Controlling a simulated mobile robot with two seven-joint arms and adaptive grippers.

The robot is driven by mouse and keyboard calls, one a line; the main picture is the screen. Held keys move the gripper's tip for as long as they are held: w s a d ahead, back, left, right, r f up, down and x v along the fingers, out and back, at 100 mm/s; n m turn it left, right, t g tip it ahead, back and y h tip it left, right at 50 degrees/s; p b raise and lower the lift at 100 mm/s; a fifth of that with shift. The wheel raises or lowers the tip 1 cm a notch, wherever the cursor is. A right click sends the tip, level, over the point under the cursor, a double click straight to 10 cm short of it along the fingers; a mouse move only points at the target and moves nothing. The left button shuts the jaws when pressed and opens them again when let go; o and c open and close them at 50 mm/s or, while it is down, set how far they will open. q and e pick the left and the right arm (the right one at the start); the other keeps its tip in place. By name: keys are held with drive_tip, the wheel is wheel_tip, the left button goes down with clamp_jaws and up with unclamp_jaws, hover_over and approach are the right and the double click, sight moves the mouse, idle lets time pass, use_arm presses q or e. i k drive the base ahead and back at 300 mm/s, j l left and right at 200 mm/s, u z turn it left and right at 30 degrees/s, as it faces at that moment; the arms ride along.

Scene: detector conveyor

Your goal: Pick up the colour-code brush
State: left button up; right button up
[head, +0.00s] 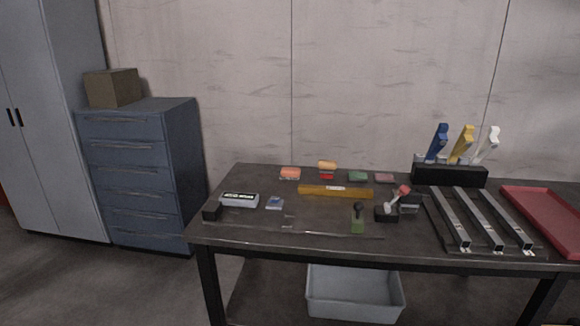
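No thing in the head view is clearly readable as the colour-code brush. A black rack (450,176) at the back right of the table holds three upright, slightly tilted handled tools: blue (438,143), yellow (462,145) and white (487,146). Their lower ends are hidden in or behind the rack, so I cannot tell whether they are brushes. A small green item with a dark top (358,218) lies near the table's front middle; its kind is unclear too. Neither of my grippers is in view.
The dark table (255,232) also carries a yellow bar (335,191), small coloured blocks (290,173), a red-knobbed device (392,208), metal rails (478,218) and a red tray (545,215). A grey bin (354,294) is underneath. Blue drawers (140,175) stand left; floor between is clear.

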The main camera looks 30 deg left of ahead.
sight(327, 168)
drive_tip(key=u, duration=1.15)
